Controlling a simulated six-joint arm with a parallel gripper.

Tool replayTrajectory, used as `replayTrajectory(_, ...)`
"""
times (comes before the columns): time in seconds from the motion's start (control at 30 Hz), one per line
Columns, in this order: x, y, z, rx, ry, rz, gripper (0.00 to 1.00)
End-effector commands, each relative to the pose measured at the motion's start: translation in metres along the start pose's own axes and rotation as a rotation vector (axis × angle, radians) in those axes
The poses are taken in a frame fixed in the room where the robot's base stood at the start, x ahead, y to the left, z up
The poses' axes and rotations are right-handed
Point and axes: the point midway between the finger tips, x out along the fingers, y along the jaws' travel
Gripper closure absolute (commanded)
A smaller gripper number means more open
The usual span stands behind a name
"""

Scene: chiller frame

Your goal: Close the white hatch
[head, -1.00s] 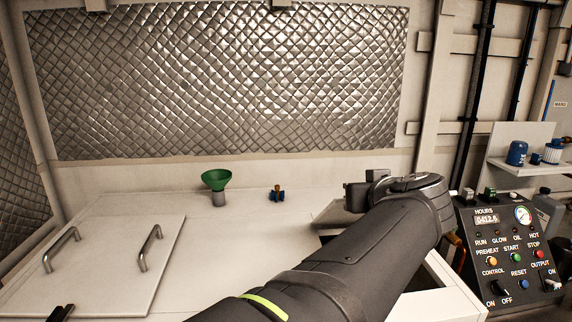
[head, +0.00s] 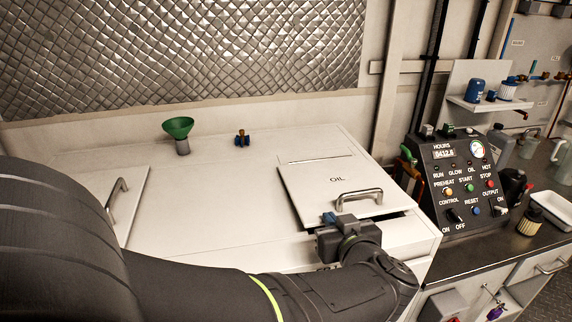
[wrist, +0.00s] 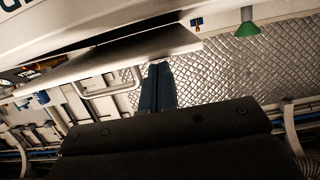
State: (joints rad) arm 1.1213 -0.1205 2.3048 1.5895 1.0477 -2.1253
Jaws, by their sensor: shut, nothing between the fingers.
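A green funnel (head: 178,128) and a small blue and brass valve (head: 242,138) stand on the cabinet top behind. A control panel (head: 462,185) stands to the right. Another panel with a handle (head: 118,198) is at left, partly hidden by my arm. The top's middle is clear.

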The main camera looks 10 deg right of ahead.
Motion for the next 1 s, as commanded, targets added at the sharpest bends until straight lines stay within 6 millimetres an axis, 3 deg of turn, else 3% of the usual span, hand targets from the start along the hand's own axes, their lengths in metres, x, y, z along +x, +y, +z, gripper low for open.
replayTrajectory(0.2,0.001,0.000,0.011,0.001,-0.001,0.000,1.00)
replayTrajectory(0.67,0.002,0.000,0.011,0.000,-0.001,0.000,1.00)
replayTrajectory(0.87,-0.002,0.000,-0.002,-0.004,0.002,0.001,1.00)
replayTrajectory(1.0,-0.009,0.000,-0.025,-0.008,0.002,0.002,1.00)
